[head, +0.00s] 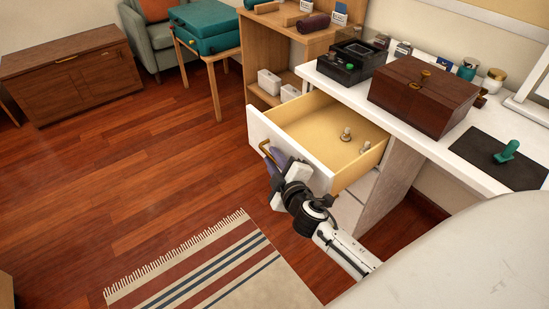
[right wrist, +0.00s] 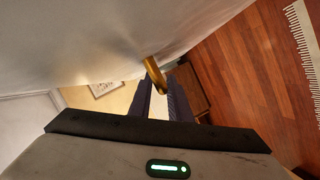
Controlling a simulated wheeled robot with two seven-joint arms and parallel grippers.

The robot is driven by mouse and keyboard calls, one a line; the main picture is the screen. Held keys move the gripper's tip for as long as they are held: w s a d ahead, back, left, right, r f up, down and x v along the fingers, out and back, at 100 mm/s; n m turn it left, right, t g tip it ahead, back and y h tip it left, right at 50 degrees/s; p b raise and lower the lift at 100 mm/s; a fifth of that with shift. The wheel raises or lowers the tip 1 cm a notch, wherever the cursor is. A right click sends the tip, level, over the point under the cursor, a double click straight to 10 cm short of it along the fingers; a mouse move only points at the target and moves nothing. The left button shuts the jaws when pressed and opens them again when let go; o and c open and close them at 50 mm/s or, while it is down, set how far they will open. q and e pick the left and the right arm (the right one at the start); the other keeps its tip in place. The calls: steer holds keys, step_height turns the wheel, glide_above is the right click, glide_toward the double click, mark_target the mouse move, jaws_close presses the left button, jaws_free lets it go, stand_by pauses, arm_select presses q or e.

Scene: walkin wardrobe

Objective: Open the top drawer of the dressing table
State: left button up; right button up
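The dressing table (head: 400,126) has a white top, and its top drawer (head: 296,152) is pulled well out. The drawer's pale yellow inside shows, with two small knob-like objects (head: 346,134) in it. The brass handle (head: 265,150) is on the white drawer front. My right gripper (head: 274,158) is at this handle, its dark purple fingers on either side of the bar. In the right wrist view the handle (right wrist: 154,74) fills the narrow gap between the fingertips (right wrist: 158,86), so the gripper looks shut on it. My left gripper is not in view.
A dark wooden box (head: 423,95), a black case (head: 352,62) and a dark mat (head: 500,158) with a green object lie on the table top. A striped rug (head: 215,270) lies on the floor. The wooden floor (head: 150,180) left of the drawer is clear.

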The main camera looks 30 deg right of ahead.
steer(key=shift+s, duration=0.1)
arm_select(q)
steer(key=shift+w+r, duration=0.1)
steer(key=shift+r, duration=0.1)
arm_select(e)
steer(key=v, duration=1)
steer(key=shift+r, duration=0.1)
